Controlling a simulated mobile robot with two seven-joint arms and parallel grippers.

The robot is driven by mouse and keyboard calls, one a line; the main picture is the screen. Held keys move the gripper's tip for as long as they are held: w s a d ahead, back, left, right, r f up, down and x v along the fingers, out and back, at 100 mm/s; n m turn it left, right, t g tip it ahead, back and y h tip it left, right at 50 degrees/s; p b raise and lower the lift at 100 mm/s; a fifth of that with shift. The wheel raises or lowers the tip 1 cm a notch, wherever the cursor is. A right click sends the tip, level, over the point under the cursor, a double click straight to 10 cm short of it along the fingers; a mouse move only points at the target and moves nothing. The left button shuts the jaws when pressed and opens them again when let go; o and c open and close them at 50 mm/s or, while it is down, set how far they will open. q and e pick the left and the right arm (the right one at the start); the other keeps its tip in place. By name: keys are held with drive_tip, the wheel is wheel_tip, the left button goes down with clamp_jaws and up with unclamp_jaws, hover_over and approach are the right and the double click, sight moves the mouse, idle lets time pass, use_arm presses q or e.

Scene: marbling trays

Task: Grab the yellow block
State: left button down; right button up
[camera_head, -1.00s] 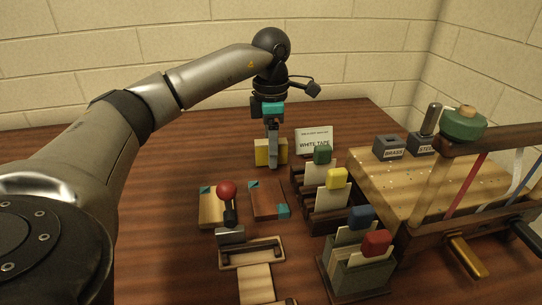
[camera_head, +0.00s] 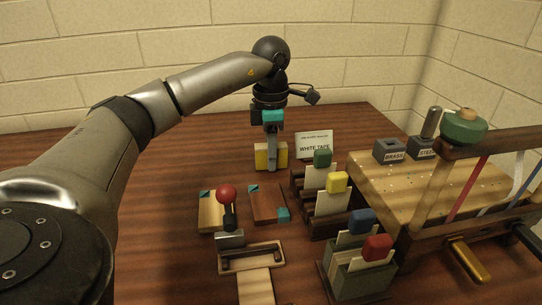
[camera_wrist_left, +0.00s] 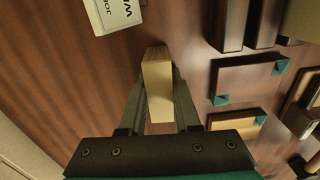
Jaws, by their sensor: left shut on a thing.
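The yellow block (camera_head: 261,159) stands on the wooden table near its back, left of the white tape sign. My left gripper (camera_head: 272,160) reaches down over it, with a finger across its near face. In the left wrist view the yellow block (camera_wrist_left: 158,88) lies between the two fingers of my left gripper (camera_wrist_left: 159,75), which is shut on it. The frames do not clearly show a gap between block and table. My right gripper is not in view.
A white tape sign (camera_head: 314,144) stands just right of the block. A rack with cards and coloured tabs (camera_head: 309,203) is nearer and right. Teal-cornered wooden plates (camera_head: 264,202) lie in front. Table left of the block is clear.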

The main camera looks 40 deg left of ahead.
use_arm(q)
drive_tip(key=shift+r, duration=0.1)
idle(0.5)
drive_tip(key=shift+r, duration=0.15)
drive_tip(key=shift+r+p, duration=0.4)
drive_tip(key=shift+r, duration=0.3)
wheel_tip(320, 180, up, 6)
drive_tip(key=shift+f+p, duration=0.15)
drive_tip(key=shift+p, duration=1)
drive_tip(key=shift+r+p, duration=0.4)
drive_tip(key=shift+r, duration=0.8)
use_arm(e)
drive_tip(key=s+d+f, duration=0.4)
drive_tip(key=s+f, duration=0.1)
